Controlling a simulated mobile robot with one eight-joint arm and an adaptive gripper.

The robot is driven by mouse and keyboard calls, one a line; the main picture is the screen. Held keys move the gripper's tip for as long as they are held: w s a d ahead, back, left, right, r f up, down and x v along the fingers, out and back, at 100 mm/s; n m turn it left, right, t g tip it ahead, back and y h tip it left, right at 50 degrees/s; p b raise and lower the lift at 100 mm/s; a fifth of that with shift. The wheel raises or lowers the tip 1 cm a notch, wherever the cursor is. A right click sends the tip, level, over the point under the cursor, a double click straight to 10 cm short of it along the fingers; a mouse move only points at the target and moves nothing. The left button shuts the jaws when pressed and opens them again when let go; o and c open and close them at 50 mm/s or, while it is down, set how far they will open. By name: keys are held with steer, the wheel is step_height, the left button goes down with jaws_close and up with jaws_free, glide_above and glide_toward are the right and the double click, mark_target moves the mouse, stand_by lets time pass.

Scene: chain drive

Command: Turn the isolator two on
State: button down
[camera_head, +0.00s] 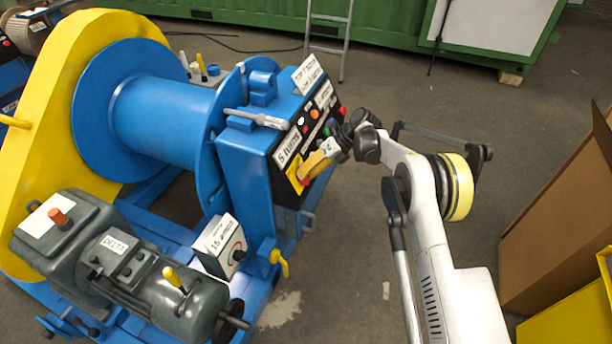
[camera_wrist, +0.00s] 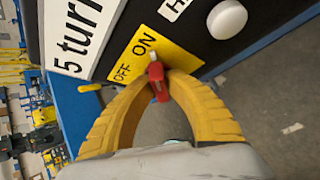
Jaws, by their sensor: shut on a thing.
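A red rotary switch (camera_wrist: 158,84) with a white tip sits on a yellow plate (camera_wrist: 124,56) marked OFF and ON, on the black control panel. The yellow plate also shows in the head view (camera_head: 293,176). My gripper (camera_wrist: 158,78) has its yellow fingers closed around the red switch, one on each side. The white tip points up at the plate, near the ON word; its exact setting is hard to tell. In the head view my gripper (camera_head: 310,168) reaches the panel's lower end from the right. No label reading isolator two is legible.
The blue winch frame (camera_head: 246,160) carries the panel, with several buttons above the switch. A grey box with a dial (camera_head: 220,247) and a yellow lever (camera_head: 279,260) stand below. A brown board (camera_head: 560,215) is at right; the floor between is open.

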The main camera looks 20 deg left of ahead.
stand_by(0.4)
steer(key=c, duration=1.4)
jaws_free()
steer(key=v, duration=1.2)
steer(key=shift+d+f, duration=0.1)
steer(key=shift+f, duration=0.05)
